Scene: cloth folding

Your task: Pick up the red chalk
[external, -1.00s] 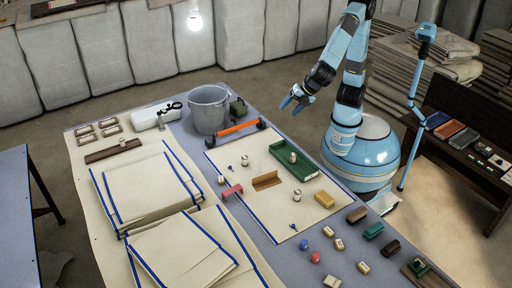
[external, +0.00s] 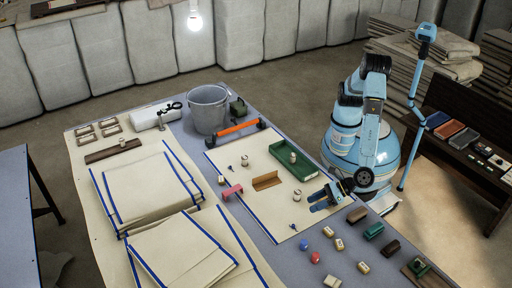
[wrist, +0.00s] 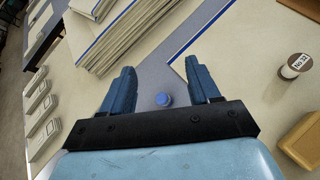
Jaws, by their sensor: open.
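The red chalk (external: 315,257), a small rounded red piece, lies on the grey-blue table near its front edge in the external view. The blue chalk (external: 303,245) lies just beside it, up and to the left. My gripper (external: 314,202) is open and empty above the table, farther back than the red chalk and apart from it. In the wrist view, the blue chalk (wrist: 163,99) shows between my two open fingers (wrist: 163,85). The red chalk does not show in the wrist view.
Small blocks, including a cream one (external: 339,244) and a green one (external: 374,231), lie right of the chalks. A numbered spool (external: 297,195) stands left of my gripper. A green tray (external: 303,165) lies behind. Folded cloths (external: 185,250) are piled at left.

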